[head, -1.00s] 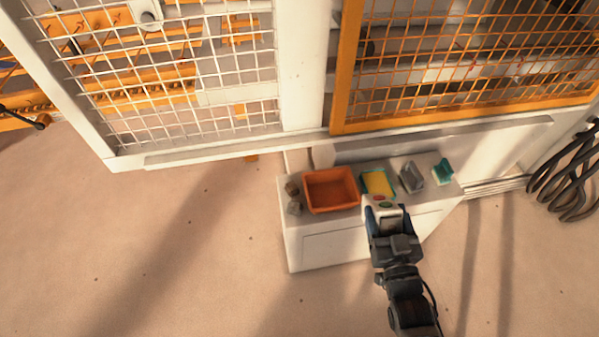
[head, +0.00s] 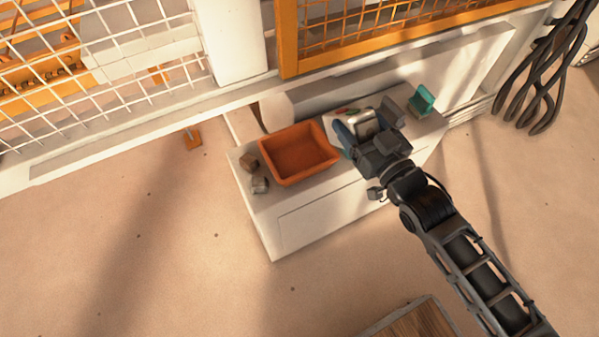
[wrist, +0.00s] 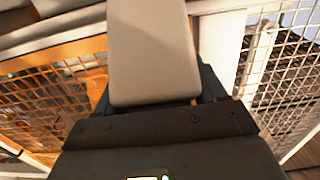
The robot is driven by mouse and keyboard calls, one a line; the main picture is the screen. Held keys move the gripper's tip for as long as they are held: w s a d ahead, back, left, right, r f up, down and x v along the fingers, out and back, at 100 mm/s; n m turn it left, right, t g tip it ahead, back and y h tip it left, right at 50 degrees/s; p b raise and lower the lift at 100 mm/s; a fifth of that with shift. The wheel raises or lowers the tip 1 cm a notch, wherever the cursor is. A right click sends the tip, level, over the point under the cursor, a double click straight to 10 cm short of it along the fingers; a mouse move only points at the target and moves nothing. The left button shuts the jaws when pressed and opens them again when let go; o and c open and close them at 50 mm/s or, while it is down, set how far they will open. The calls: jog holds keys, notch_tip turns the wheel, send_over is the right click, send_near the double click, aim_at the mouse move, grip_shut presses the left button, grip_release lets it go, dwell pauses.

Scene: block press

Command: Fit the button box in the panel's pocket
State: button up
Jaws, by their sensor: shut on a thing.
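My gripper and the box cover the cabinet top beneath, so I cannot tell whether the box touches anything. I cannot make out the panel's pocket in either current view.
On the white cabinet (head: 330,208) stand the orange bin (head: 312,172), small brown (head: 249,162) and grey (head: 260,185) blocks, a grey holder (head: 393,109) and a teal piece (head: 424,98). Mesh fencing (head: 350,28) rises behind. Black cables (head: 540,70) hang right. A wooden platform (head: 415,325) lies below.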

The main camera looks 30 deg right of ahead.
jog(key=shift+f, duration=0.1)
jog(key=shift+w, duration=0.2)
jog(key=w+a+f+b, duration=0.3)
jog(key=w+a+f, duration=0.4)
jog(key=f, duration=0.3)
jog(key=shift+w+a+f, duration=0.3)
jog(key=shift+w+a, duration=0.1)
jog(key=shift+a, duration=0.1)
jog(key=shift+f+b, duration=0.1)
jog(key=shift+b, duration=0.25)
jog(key=o, duration=1.5)
jog(key=shift+f, duration=0.1)
